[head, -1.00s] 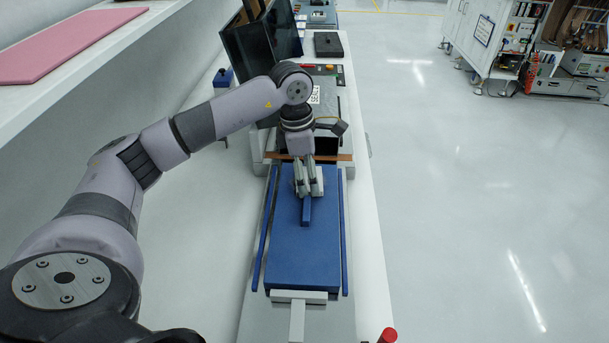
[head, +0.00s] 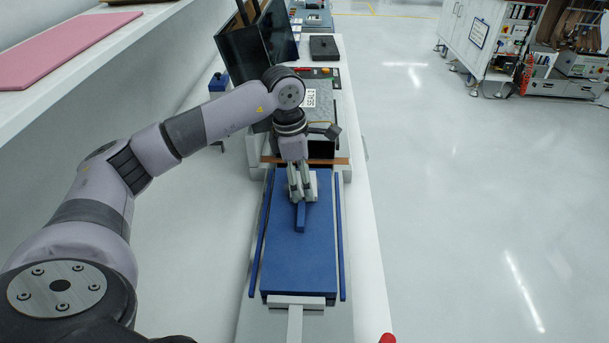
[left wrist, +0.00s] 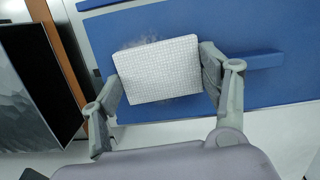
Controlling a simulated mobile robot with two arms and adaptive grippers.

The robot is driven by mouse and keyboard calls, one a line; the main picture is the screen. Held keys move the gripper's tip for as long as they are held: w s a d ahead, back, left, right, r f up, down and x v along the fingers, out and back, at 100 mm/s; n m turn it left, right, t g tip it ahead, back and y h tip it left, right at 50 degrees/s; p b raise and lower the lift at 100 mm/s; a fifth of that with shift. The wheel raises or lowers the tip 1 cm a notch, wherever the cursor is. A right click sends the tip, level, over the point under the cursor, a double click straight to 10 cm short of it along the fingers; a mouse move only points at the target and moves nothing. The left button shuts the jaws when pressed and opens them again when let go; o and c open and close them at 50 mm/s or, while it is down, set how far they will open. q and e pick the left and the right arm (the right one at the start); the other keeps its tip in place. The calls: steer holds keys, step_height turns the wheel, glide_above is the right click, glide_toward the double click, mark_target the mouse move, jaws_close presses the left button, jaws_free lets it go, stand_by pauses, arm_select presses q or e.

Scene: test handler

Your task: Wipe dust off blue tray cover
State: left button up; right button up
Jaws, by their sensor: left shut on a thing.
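The blue tray cover (head: 300,262) lies flat on the bench, with a raised blue bar (head: 300,217) along its middle. My left gripper (head: 302,190) is over the far part of the cover, just beyond the bar. In the left wrist view its fingers are shut on a white checked wiping pad (left wrist: 157,70). The pad is over the blue cover (left wrist: 210,20), beside the end of the bar (left wrist: 262,60). Whether it touches the surface is hard to tell. Pale dust (left wrist: 150,42) shows around the pad's edges. My right gripper is not in view.
Thin blue rails (head: 340,240) run along both sides of the cover. Beyond it stand a machine with a brown strip (head: 335,161) and dark monitors (head: 277,30). A shelf with a pink mat (head: 65,45) is at left. Open floor lies at right.

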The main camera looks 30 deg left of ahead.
arm_select(q)
steer(key=shift+s+f, duration=0.2)
steer(key=shift+s, duration=0.45)
steer(key=shift+w+d+r, duration=0.1)
steer(key=shift+w+r, duration=0.1)
steer(key=shift+w, duration=1.6)
steer(key=shift+s+f+b, duration=0.2)
steer(key=shift+s+b, duration=0.2)
steer(key=shift+s, duration=1.4)
steer(key=shift+w, duration=0.15)
